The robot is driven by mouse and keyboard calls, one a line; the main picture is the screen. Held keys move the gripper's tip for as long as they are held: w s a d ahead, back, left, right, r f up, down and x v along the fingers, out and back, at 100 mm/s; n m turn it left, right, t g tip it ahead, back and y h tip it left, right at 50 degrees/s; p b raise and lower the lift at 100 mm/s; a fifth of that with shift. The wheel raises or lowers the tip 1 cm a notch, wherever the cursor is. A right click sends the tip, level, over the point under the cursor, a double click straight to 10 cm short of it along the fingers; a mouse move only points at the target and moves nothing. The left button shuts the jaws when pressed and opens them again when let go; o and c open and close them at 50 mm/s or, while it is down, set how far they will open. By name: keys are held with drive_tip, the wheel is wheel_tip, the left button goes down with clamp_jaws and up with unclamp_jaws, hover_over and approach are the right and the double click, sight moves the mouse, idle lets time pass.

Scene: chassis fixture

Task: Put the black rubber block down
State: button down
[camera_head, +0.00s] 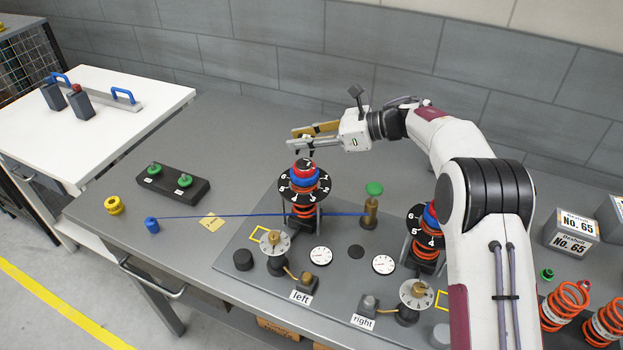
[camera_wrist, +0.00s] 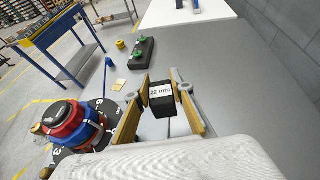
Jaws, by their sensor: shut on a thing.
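The black rubber block (camera_wrist: 161,98) has a white label reading "22 mm". In the wrist view it sits between the two fingers of my gripper (camera_wrist: 160,105), which is shut on it. In the head view my gripper (camera_head: 302,138) is in the air above and behind the left spring assembly (camera_head: 303,188), with its fingers pointing left. I cannot make out the block clearly in that view. The spring assembly, with its red and blue top, also shows in the wrist view (camera_wrist: 72,125), to the left of the fingers.
A base plate (camera_head: 235,275) carries the left and right stations, dials and a brass post (camera_head: 370,212). A blue rod or cord (camera_head: 250,215) runs across the left station. A black holder (camera_head: 172,184) with green knobs stands left. The grey bench (camera_head: 240,130) is clear behind it.

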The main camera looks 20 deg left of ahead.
drive_tip(key=shift+w+a+f+m+t, duration=0.1)
drive_tip(key=shift+w+f+m+t, duration=0.3)
drive_tip(key=shift+w, duration=0.25)
drive_tip(key=shift+w+d+f+m+t, duration=0.1)
drive_tip(key=shift+w+f+m+t, duration=0.15)
drive_tip(key=shift+w+t, duration=0.25)
drive_tip(key=shift+w+a+f+m+t, duration=0.1)
drive_tip(key=shift+w+f+m+t, duration=0.25)
drive_tip(key=shift+w, duration=0.4)
drive_tip(key=shift+f, duration=3.15)
drive_tip(key=shift+f, duration=1.85)
drive_tip(key=shift+f, duration=0.1)
drive_tip(key=c, duration=1.8)
unclamp_jaws()
drive_tip(key=shift+o, duration=0.2)
